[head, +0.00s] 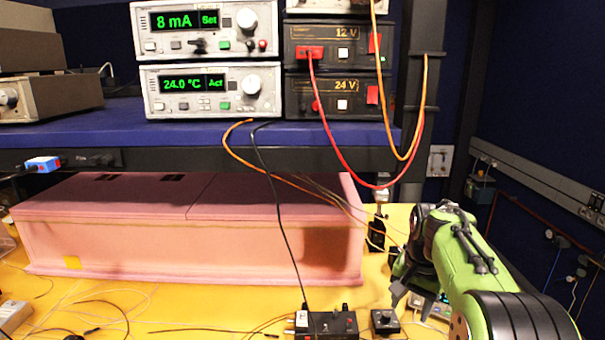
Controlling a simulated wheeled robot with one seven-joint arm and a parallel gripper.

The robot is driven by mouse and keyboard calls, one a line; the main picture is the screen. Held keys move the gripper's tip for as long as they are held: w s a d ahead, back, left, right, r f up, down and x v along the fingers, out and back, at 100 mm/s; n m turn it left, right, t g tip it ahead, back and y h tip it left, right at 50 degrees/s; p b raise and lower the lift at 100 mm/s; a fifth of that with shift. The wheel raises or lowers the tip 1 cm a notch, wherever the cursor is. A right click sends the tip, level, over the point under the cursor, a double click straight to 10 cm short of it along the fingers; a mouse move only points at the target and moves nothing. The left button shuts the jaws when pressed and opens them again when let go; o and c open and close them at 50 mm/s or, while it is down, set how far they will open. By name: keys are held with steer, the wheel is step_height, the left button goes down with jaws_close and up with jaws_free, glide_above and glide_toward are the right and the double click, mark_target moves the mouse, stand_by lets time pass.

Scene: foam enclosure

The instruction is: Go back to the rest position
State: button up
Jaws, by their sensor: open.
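My green and black arm reaches in from the lower right. My gripper (397,297) is at its end, pointing down over the yellow table, right of the pink foam enclosure (190,248). The jaws are open, small in view and partly hidden by my own wrist; I see nothing held between them. The enclosure is a long box with a flat top in two panels and a seam between them. A shadow falls on its right front. A small yellow patch is on its lower left front. The gripper looks apart from the enclosure.
A black box with switches (327,325) and a small knob box (385,321) stand on the yellow table (180,305) near my gripper. Loose cables cross the table and hang from the blue shelf (80,138). Instruments (210,90) and power supplies (335,95) stand on the shelf.

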steer(key=s+a+r+n+t, duration=0.1)
steer(key=s+a+r+n, duration=0.15)
steer(key=s, duration=0.35)
steer(key=s+a+r+n+t, duration=0.1)
steer(key=s+a+r, duration=0.1)
steer(key=s+r, duration=0.35)
steer(key=s+a+f+n+t, duration=0.1)
steer(key=s+f+n, duration=0.1)
steer(key=s, duration=0.6)
steer(key=s+a+f+n+t, duration=0.1)
steer(key=s+f, duration=0.2)
steer(key=s, duration=0.6)
steer(key=shift+a+f+n, duration=0.35)
steer(key=shift+s, duration=0.1)
